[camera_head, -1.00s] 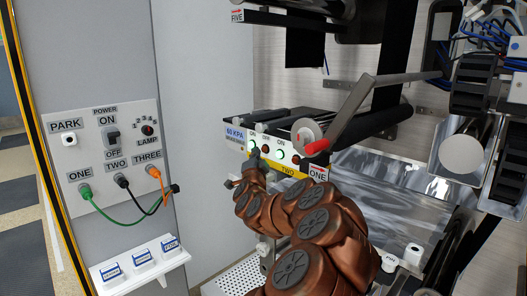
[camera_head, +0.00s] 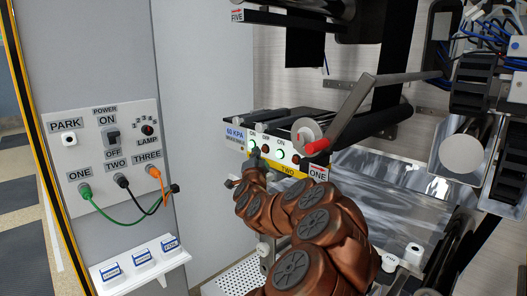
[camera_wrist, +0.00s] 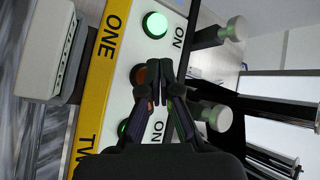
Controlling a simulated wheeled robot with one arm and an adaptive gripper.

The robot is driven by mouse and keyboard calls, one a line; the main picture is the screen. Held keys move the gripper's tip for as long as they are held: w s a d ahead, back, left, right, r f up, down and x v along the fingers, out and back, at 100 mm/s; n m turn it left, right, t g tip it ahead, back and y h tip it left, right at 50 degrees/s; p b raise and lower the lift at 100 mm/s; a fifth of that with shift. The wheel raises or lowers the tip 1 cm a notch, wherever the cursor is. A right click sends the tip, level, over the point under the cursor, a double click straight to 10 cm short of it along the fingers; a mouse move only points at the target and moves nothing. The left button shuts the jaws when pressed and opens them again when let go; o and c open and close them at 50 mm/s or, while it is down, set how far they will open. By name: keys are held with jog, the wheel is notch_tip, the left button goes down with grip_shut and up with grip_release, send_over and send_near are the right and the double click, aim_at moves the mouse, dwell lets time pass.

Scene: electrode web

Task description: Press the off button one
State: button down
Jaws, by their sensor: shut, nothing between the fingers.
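The white button panel with a yellow strip shows green and red buttons in the head view. In the wrist view a red button (camera_wrist: 139,75) sits between a lit green ON button (camera_wrist: 155,25) beside the label ONE and another green ON button (camera_wrist: 123,130) beside TWO. My gripper (camera_wrist: 157,75) is shut and empty, its tips right beside the red button and partly covering its edge. I cannot tell whether they touch it. In the head view my gripper (camera_head: 256,160) is at the panel's left end, hiding part of the strip.
Silver roller knobs (camera_wrist: 235,28) stick out near the buttons in the wrist view. A cabinet with a power switch (camera_head: 112,136) and coloured cables stands at left.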

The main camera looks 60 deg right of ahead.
jog(key=shift+s+d+b, duration=0.2)
jog(key=shift+d+b, duration=0.7)
jog(key=shift+b, duration=0.15)
dwell(1.0)
jog(key=shift+a, duration=0.15)
jog(key=shift+w+a, duration=0.25)
jog(key=shift+a, duration=0.55)
jog(key=shift+a, duration=0.15)
jog(key=a, duration=0.2)
jog(key=w+a, duration=0.1)
jog(key=a, duration=0.1)
jog(key=shift+w+a, duration=0.15)
jog(key=shift+a, duration=0.1)
dwell(0.9)
